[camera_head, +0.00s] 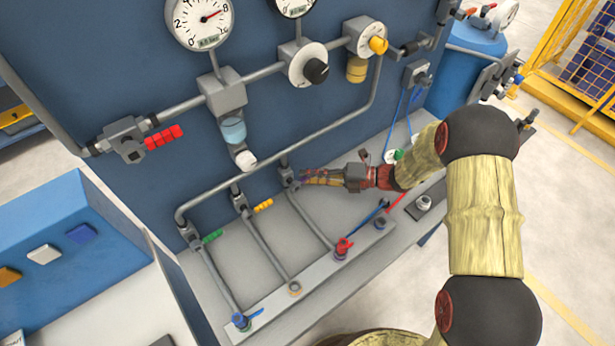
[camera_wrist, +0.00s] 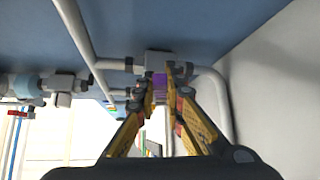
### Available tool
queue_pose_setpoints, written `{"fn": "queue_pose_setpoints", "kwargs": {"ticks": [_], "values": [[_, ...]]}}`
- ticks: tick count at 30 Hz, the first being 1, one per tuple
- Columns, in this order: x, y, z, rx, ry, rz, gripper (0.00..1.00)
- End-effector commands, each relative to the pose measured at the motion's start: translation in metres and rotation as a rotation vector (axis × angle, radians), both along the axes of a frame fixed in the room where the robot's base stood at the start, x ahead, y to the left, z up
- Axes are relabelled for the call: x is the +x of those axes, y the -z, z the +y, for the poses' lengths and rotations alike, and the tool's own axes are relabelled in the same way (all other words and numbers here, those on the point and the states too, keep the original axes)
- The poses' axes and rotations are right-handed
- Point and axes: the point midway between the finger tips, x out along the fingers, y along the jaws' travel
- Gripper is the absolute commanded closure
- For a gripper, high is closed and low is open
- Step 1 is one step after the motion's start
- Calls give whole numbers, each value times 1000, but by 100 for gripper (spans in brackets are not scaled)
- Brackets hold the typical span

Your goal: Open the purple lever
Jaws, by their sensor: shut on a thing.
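The purple lever (camera_wrist: 159,86) shows in the wrist view between the tips of my two yellow fingers, just below a grey valve body (camera_wrist: 152,62) on a pipe. My gripper (camera_wrist: 160,90) is shut on this lever. In the head view my gripper (camera_head: 304,177) reaches left to the valve on the rightmost of the branch pipes, low on the blue panel. There the fingers mostly hide the purple lever, and its exact angle is hard to tell.
A yellow lever (camera_head: 263,206) and a green lever (camera_head: 212,237) sit on neighbouring branch valves to the left. A red lever (camera_head: 163,137) is on the upper pipe. Gauges and knobs line the panel above. Small coloured taps stand along the grey ledge (camera_head: 310,275) in front.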

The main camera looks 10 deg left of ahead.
Motion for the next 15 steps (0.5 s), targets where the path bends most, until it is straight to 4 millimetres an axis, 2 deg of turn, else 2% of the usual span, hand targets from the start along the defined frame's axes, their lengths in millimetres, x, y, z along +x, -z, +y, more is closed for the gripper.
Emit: {"fn": "queue_pose_setpoints", "kwargs": {"ticks": [1, 15], "values": [[2, -11, 1, -28, -2, -31, 100], [-3, -29, 9, -317, -4, -372, 100]]}}
